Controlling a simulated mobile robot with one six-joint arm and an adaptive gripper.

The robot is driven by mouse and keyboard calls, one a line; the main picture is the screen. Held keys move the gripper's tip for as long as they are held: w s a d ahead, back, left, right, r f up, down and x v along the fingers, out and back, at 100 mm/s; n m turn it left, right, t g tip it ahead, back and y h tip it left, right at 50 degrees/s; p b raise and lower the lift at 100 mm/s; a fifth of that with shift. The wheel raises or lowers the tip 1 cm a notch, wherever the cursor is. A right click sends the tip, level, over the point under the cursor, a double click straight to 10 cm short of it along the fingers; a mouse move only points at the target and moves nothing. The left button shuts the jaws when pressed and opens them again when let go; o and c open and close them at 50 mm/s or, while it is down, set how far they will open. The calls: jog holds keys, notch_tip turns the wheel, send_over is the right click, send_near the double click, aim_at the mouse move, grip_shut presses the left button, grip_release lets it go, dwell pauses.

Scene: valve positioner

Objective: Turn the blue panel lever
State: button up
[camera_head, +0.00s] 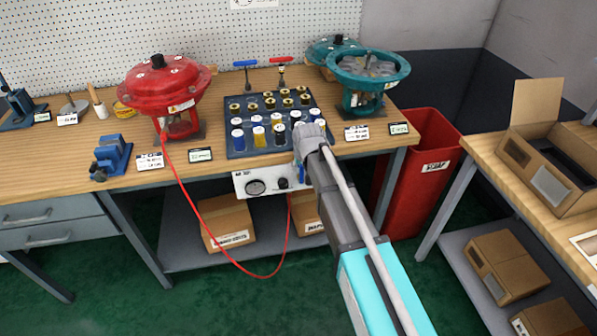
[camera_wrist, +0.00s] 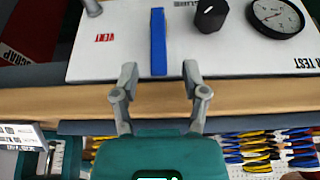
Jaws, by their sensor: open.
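The blue panel lever (camera_wrist: 158,42) is a flat blue bar on the white air-test panel (camera_wrist: 120,40). In the wrist view it points straight toward my gripper (camera_wrist: 160,78). The two fingers are open and apart, one on each side of the lever's line. The lever's near end lies between or just short of the fingertips; contact is not visible. In the head view the panel (camera_head: 240,184) hangs under the bench's front edge, and a bit of the blue lever (camera_head: 302,172) shows beside my gripper (camera_head: 301,157). My arm hides the panel's right part.
A gauge (camera_wrist: 276,16) and a black knob (camera_wrist: 211,14) sit beside the lever on the panel. A red hose (camera_head: 232,262) loops below the bench (camera_head: 60,150). A parts tray (camera_head: 262,150) lies above, and a red scrap bin (camera_head: 425,185) stands to the right.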

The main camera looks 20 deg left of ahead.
jog(key=shift+b+x, duration=0.45)
jog(key=shift+x, duration=0.3)
grip_shut()
jog(key=shift+a+r, duration=0.1)
jog(key=shift+a, duration=0.25)
jog(key=shift+d, duration=0.15)
